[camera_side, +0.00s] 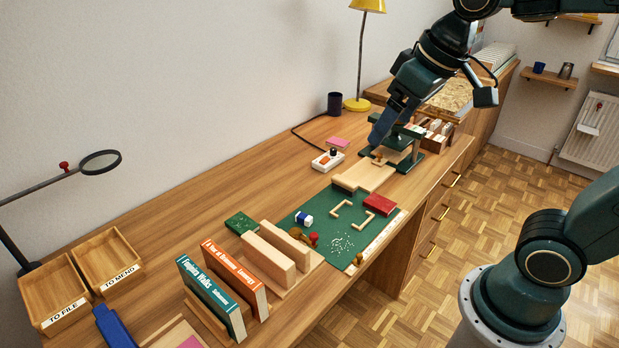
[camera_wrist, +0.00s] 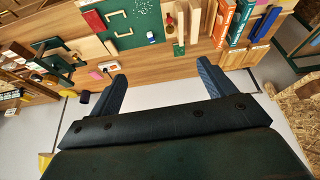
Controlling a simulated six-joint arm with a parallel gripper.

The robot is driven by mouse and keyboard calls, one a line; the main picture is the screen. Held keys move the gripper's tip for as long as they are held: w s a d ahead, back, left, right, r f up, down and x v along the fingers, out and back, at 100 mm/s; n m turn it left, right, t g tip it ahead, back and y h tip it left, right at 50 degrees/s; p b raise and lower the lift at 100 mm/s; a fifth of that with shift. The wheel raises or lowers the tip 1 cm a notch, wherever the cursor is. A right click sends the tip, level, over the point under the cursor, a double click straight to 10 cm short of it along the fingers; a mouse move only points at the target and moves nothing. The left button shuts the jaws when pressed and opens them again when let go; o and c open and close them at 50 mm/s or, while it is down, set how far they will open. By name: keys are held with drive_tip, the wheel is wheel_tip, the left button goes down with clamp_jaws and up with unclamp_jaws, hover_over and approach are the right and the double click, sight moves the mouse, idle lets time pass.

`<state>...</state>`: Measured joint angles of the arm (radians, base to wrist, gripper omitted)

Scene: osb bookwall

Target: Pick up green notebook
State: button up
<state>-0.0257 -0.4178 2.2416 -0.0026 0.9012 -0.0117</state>
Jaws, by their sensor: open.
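The green notebook (camera_side: 240,223) is a small dark green block with light specks. It lies flat on the wooden desk, just left of the green cutting mat (camera_side: 340,248) and behind two pale wooden blocks. In the wrist view the green notebook (camera_wrist: 179,50) is small, beyond the fingertips and near the mat's edge. My gripper (camera_side: 379,135) is high over the far right part of the desk, well away from the notebook. In the wrist view my gripper (camera_wrist: 160,76) has its two blue fingers wide apart with nothing between them.
Pale wooden blocks (camera_side: 270,259), an orange book (camera_side: 233,279) and a teal book (camera_side: 208,296) stand near the notebook. A red box (camera_side: 380,203) lies on the mat. A green press (camera_side: 400,148) stands below my gripper. The desk behind the mat is mostly clear.

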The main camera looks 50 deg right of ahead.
drive_tip(key=w+a+f+n+g, duration=0.1)
drive_tip(key=w+a+f, duration=0.1)
drive_tip(key=w, duration=0.8)
drive_tip(key=w+a+f+g, duration=0.1)
drive_tip(key=w+f, duration=0.2)
drive_tip(key=w, duration=0.6)
drive_tip(key=w+a+f, duration=0.2)
drive_tip(key=w+f, duration=0.5)
drive_tip(key=f, duration=0.2)
drive_tip(key=w+a+f+g, duration=0.1)
drive_tip(key=w+a+f, duration=0.1)
drive_tip(key=w+f, duration=0.5)
wheel_tip(320, 180, down, 3)
drive_tip(key=shift+w+a+f+n, duration=0.15)
drive_tip(key=shift+w+a+n, duration=0.05)
drive_tip(key=shift+w+n, duration=0.2)
hover_over(242, 223)
drive_tip(key=shift+s+d+f, duration=0.1)
drive_tip(key=shift+s+f, duration=0.05)
drive_tip(key=shift+f, duration=1.25)
drive_tip(key=shift+s+a+f, duration=0.1)
drive_tip(key=shift+s+f, duration=0.05)
drive_tip(key=shift+f, duration=1.3)
drive_tip(key=shift+s+d+f, duration=0.1)
drive_tip(key=shift+s+f, duration=0.05)
drive_tip(key=shift+f, duration=1.25)
drive_tip(key=shift+w+f, duration=0.15)
drive_tip(key=shift+f, duration=1.15)
drive_tip(key=shift+w+f, duration=0.15)
drive_tip(key=shift+f, duration=1.1)
